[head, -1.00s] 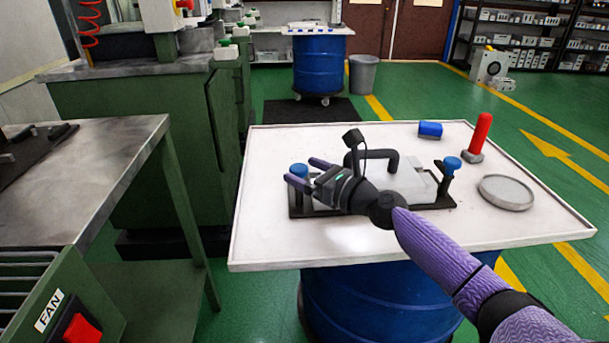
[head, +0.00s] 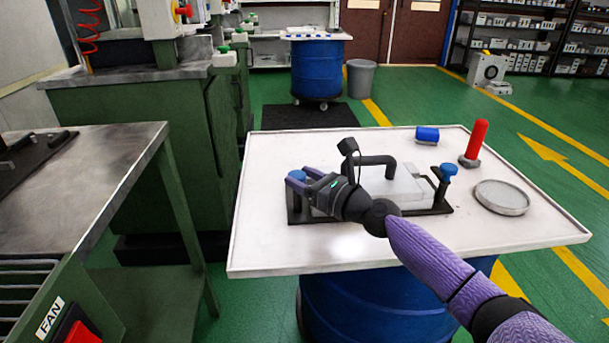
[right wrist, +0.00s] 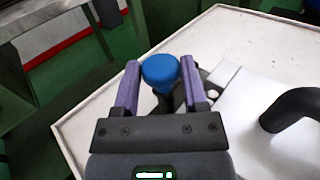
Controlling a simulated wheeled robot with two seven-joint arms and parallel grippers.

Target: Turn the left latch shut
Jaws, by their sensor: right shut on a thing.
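The left latch has a round blue knob (head: 298,175) at the left end of the mould's black base. It shows between the purple fingers in the right wrist view (right wrist: 160,72). My right gripper (head: 295,181) is shut on this knob. The mould (head: 407,188) is a light grey block with a black handle (head: 376,160), partly hidden behind my right gripper and arm. The right latch (head: 448,171), also blue-topped, stands upright at the mould's right end. My left gripper is not in view.
The white tabletop (head: 270,245) is clear in front and at the left. A blue cylinder (head: 427,134), a red-handled tool (head: 475,142) and a round grey dish (head: 502,197) stand at the right. A metal bench (head: 95,195) is at the left.

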